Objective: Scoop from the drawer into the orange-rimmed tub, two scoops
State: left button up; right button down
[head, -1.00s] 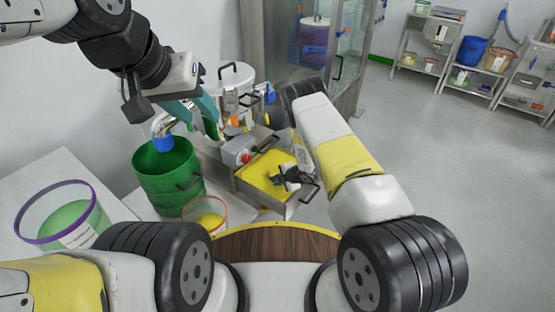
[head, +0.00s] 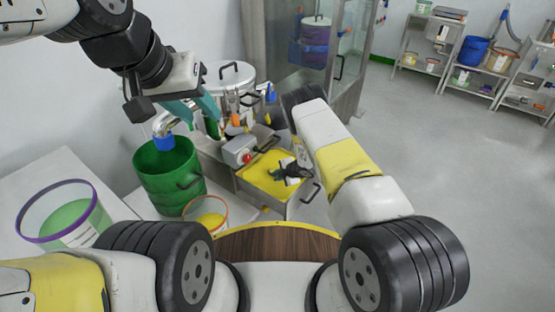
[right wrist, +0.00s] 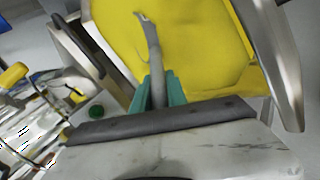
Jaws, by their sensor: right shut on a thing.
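The metal drawer (head: 262,202) stands open in the middle of the head view, filled with yellow powder (head: 262,171). The powder also fills the top of the right wrist view (right wrist: 185,40). My right gripper (right wrist: 158,92) is shut on the grey handle of a scoop (right wrist: 152,45), over the powder. The scoop's bowl is not clearly visible; I cannot tell whether it holds powder. The orange-rimmed tub (head: 228,214), with yellow contents, stands left of the drawer. My left gripper (head: 193,108) is open and empty, above and beyond the green bin.
A green bin (head: 168,180) stands left of the tub. A purple-rimmed tub (head: 85,235) sits on the white table at far left. A grey box with a red button (head: 239,151) adjoins the drawer. A steel pot (head: 234,75) is behind. Open floor lies to the right.

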jog(key=s+r+n+t+y, duration=0.1)
jog(key=s+r+t, duration=0.2)
jog(key=r, duration=0.5)
jog(key=shift+s+d, duration=0.15)
jog(key=shift+s, duration=0.05)
dwell(0.5)
jog(key=shift+r, duration=0.1)
dwell(0.4)
